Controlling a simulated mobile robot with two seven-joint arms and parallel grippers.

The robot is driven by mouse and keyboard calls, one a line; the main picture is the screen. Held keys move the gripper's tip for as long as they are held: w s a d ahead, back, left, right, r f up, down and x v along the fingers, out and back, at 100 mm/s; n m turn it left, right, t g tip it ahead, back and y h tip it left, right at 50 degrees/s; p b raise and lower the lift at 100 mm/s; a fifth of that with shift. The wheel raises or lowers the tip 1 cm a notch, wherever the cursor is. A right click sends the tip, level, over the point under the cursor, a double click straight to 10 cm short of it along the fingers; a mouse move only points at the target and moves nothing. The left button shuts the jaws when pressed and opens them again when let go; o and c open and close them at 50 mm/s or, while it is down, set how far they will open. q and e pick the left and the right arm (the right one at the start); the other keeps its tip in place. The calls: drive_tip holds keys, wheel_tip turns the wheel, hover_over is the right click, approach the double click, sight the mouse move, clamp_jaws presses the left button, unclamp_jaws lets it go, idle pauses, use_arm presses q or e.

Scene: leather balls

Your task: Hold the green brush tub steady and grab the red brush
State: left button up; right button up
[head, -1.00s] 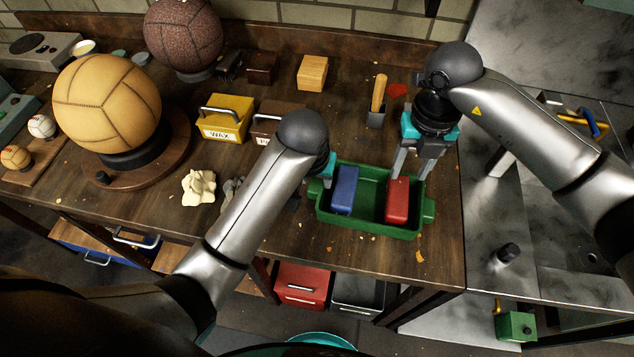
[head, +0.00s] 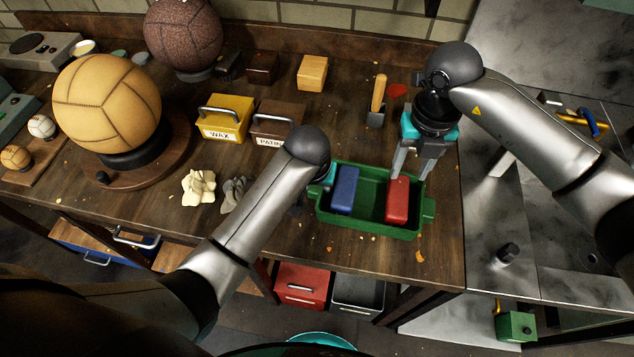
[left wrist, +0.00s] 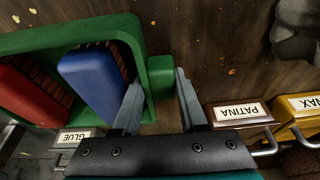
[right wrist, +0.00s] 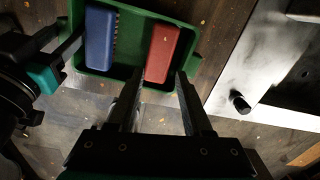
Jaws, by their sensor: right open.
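The green tub (head: 372,228) stands near the table's front edge and also shows in the left wrist view (left wrist: 160,75). Inside it, the blue brush (head: 345,190) lies at the left and the red brush (head: 397,200) at the right. My left gripper (left wrist: 158,88) is open at the tub's left end, its fingertips either side of the end wall and handle block; contact cannot be told. In the head view its fingers are mostly hidden by my arm. My right gripper (right wrist: 160,76) is open above the red brush (right wrist: 163,52), which shows between its fingers.
A yellow wax box (head: 227,120) and a brown patina box (head: 272,125) stand behind my left arm. Pale lumps (head: 199,187) lie left of it. A wooden-handled tool (head: 378,95) stands behind the tub.

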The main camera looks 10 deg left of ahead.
use_arm(q)
clamp_jaws()
